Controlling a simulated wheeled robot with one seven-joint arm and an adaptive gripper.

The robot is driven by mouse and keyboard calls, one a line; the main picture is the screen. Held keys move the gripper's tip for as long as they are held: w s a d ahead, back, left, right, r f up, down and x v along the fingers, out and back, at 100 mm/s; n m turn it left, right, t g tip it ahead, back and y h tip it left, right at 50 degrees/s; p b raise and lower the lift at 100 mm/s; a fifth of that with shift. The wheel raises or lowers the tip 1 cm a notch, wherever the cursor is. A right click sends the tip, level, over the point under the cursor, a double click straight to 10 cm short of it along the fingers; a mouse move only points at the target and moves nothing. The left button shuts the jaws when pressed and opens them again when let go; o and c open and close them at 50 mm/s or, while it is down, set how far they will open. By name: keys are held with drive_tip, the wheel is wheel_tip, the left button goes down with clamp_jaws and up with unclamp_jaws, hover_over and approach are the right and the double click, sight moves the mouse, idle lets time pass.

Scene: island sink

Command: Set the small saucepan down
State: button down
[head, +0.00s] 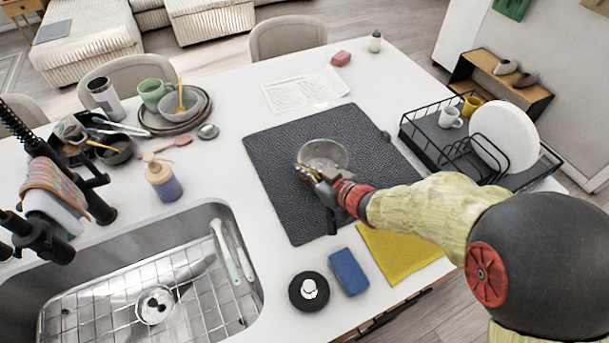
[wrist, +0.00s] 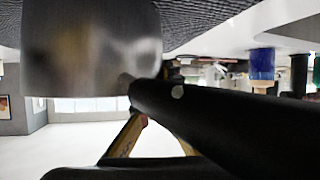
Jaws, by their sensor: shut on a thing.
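The small saucepan (head: 325,152), a shiny metal pot with a black handle, is over the dark textured mat (head: 275,200) in the head view. My gripper (head: 306,173) is shut on the saucepan at its near side, where my fingers partly hide it. In the wrist view the metal wall of the saucepan (wrist: 90,50) fills the upper left, and its black handle (wrist: 225,115) runs across to the right, close to the camera. The mat shows along the top of that view, close to the pan. I cannot tell whether the pan touches the mat.
A black dish rack (head: 425,135) with a white plate and mugs stands at the right. A yellow cloth (head: 400,250), a blue sponge (head: 348,271) and a round black item with a white knob (head: 309,291) lie in front. The sink (head: 240,225) is at the left.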

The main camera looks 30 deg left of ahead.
drive_tip(key=shift+f, duration=0.5)
drive_tip(key=shift+f, duration=0.2)
drive_tip(key=c, duration=2)
unclamp_jaws()
drive_tip(key=shift+c, duration=0.2)
drive_tip(key=shift+r, duration=0.1)
drive_tip(key=shift+s+d+r, duration=0.15)
drive_tip(key=shift+d+r, duration=0.05)
drive_tip(key=shift+d, duration=0.1)
drive_tip(key=p+v, duration=0.2)
drive_tip(key=v, duration=0.9)
drive_tip(key=shift+s+d+p, duration=0.1)
drive_tip(key=shift+d+p, duration=0.1)
drive_tip(key=shift+p, duration=0.15)
